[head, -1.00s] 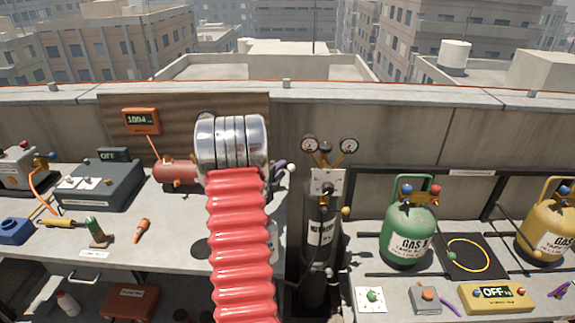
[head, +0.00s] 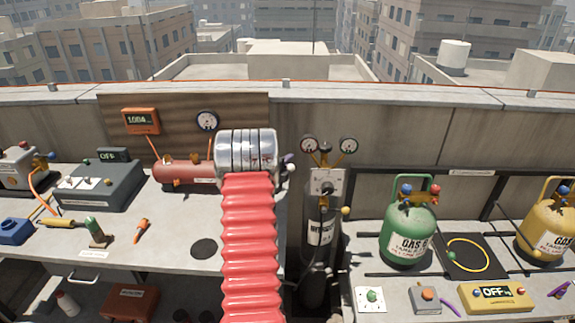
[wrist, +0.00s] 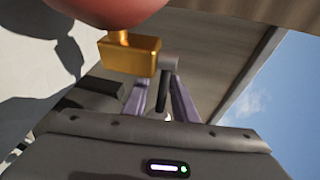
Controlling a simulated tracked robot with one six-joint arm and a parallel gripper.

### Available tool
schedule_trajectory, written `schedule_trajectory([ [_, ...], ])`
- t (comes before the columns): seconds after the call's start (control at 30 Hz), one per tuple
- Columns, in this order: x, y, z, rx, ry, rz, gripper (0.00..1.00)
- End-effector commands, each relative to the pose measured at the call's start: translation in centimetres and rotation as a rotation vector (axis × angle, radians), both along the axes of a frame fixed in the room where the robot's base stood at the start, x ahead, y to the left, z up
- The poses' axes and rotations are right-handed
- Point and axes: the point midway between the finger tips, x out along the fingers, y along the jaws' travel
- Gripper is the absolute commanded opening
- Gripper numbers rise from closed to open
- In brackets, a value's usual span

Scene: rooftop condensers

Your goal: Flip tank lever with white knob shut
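The red tank (head: 185,172) lies on its side on the left bench, its right end hidden behind my wrist in the head view. A white knob (head: 291,168) shows just right of my wrist, beside a purple fingertip of my gripper (head: 288,158). In the wrist view the tank (wrist: 105,8) is at the top, with a brass block (wrist: 130,55) below it. A grey hub with a dark handle (wrist: 163,92) sticks out beside the block. The handle lies between the two purple fingers of my gripper (wrist: 161,88), which stand apart.
A black gas cylinder (head: 320,235) with gauges stands close to the right of my wrist. A gauge (head: 207,120) and an orange display (head: 141,121) are on the board behind the tank. A green gas bottle (head: 408,235) stands farther right.

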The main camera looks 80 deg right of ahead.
Motion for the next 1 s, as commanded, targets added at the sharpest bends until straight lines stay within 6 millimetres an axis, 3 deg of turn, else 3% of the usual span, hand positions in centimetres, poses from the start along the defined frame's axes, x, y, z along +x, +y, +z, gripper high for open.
schedule_trajectory([
  [0.33, 0.05, 0.04, -0.02, 0.0, 0.0, 0.001, 0.0],
  [1.0, 0.1, 0.11, -0.21, 0.004, 0.0, 0.001, 0.0],
])
